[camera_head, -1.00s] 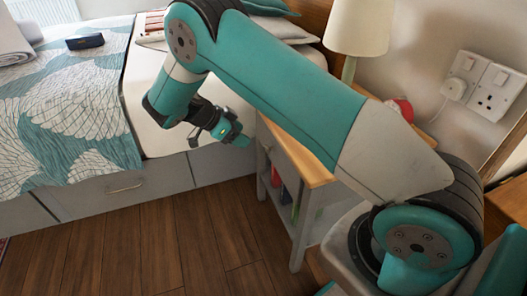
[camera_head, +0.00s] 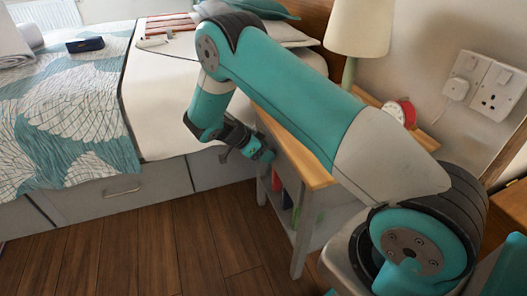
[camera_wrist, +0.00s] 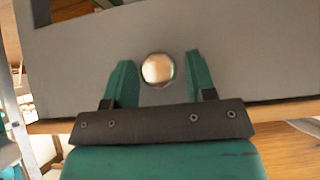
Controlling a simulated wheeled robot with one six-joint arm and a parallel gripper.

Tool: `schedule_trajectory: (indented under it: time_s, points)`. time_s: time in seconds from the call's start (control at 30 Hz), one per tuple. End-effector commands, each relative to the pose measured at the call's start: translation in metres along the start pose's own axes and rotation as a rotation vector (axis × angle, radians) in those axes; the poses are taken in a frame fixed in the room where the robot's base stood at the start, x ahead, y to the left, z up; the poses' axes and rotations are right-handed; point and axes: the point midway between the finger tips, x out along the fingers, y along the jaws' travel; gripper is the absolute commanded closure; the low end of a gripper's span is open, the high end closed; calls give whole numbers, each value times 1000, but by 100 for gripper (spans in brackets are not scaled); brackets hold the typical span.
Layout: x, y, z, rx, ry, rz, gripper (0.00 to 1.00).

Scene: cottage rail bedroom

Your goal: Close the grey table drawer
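The grey drawer front (camera_wrist: 235,60) fills much of the wrist view, with a round metallic knob (camera_wrist: 158,70) in its middle. The drawer belongs to the bedside table (camera_head: 318,176) with a wooden top. In the head view my gripper (camera_head: 264,154) is at the table's bed-facing side, just below the top edge, and hides most of the drawer front. In the wrist view its two green fingers (camera_wrist: 158,64) stand apart on either side of the knob, with gaps between. I cannot tell how far out the drawer is.
The bed (camera_head: 165,115) with a grey drawer base stands close on the left. A lamp (camera_head: 360,28) and a red alarm clock (camera_head: 402,111) are on the table. Books (camera_head: 287,199) sit on its lower shelf. The wooden floor (camera_head: 165,245) in front is clear.

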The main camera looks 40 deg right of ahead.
Motion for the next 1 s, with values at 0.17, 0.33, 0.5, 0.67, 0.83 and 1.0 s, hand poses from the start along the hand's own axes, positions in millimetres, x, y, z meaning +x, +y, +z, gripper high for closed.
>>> schedule_trajectory:
  time_s: [0.17, 0.33, 0.5, 0.67, 0.83, 1.0]
  points:
    - [0, 0, 0, 0, 0, -1, 91]
    - [1, 0, -2, 1, 0, -1, 100]
    - [12, -1, -13, 1, 1, -2, 100]
    - [13, -1, -14, 4, 2, -3, 100]
    - [14, -1, -15, 5, 3, 0, 40]
    - [14, 0, -14, 2, 4, 3, 40]
